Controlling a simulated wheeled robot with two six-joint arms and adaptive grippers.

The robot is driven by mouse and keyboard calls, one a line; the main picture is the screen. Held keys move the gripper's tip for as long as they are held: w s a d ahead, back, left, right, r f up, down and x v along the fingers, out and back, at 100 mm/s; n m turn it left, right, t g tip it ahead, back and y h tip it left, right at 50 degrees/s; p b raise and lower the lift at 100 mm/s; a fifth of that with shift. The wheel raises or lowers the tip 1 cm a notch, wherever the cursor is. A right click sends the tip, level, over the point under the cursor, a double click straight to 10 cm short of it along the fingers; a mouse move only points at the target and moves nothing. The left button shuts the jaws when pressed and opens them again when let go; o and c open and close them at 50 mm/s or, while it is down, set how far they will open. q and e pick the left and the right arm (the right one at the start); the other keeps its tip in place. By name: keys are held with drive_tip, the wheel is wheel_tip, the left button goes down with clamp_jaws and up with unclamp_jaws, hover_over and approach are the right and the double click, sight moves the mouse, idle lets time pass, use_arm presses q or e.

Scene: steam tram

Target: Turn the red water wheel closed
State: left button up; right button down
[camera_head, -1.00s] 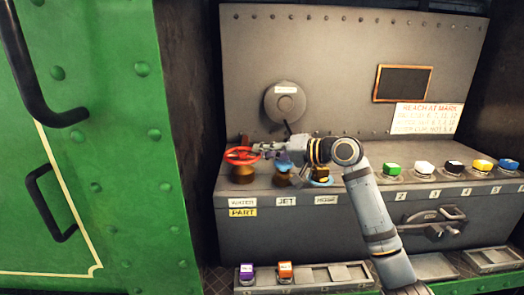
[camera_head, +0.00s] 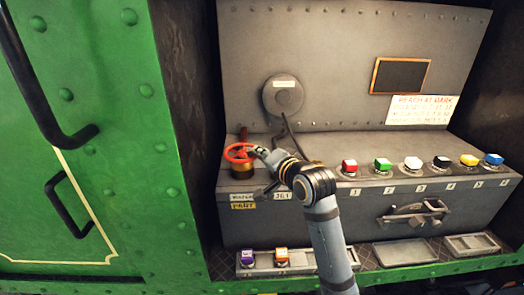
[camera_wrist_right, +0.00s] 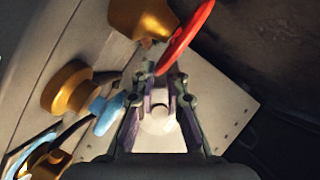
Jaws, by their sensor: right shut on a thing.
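The red water wheel (camera_head: 230,155) sits on a brass base (camera_head: 242,172) at the left end of the grey console, above the WATER label (camera_head: 243,197). My right gripper (camera_head: 257,151) reaches it from the lower right and is shut on the right side of its rim. In the right wrist view the red rim (camera_wrist_right: 190,32) runs down to my right fingertips (camera_wrist_right: 162,76). A brass base with a blue handle (camera_wrist_right: 108,112) is to the left of the fingers there. My left gripper is not in view.
Several coloured buttons (camera_head: 413,164) line the console top to the right. A grey round fitting (camera_head: 283,95) is on the back panel. A green riveted wall (camera_head: 100,180) stands close on the left. Purple (camera_head: 247,256) and orange (camera_head: 281,255) blocks sit in a low tray.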

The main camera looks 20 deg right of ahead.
drive_tip(key=shift+f, duration=0.25)
drive_tip(key=c, duration=1.5)
unclamp_jaws()
drive_tip(key=shift+s, duration=0.1)
drive_tip(key=shift+c, duration=0.2)
drive_tip(key=shift+o, duration=0.8)
drive_tip(key=shift+a+r, duration=0.1)
drive_tip(key=shift+r, duration=0.05)
drive_tip(key=v, duration=0.7)
drive_tip(key=shift+s, duration=0.25)
